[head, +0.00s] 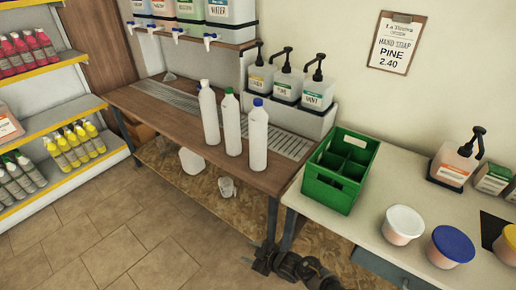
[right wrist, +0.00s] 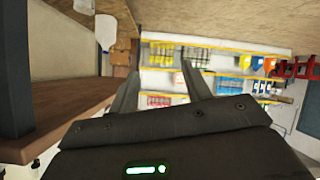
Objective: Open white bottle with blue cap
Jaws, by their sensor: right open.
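The white bottle with the blue cap (head: 258,138) stands upright and closed near the front edge of the wooden bench (head: 135,103). To its left stand a white bottle with a green cap (head: 231,125) and a white bottle with a white cap (head: 208,115). My right gripper (head: 258,260) is low in front of the bench, below and apart from the bottles. In the right wrist view its two fingers (right wrist: 161,68) are spread with nothing between them. My left gripper is not in view.
A green crate (head: 322,196) stands right of the bottles on the pale counter, with lidded tubs (head: 402,222) beyond it. Pump bottles (head: 287,80) stand behind the blue-capped bottle. Stocked shelves (head: 60,120) are at the left. The tiled floor between is clear.

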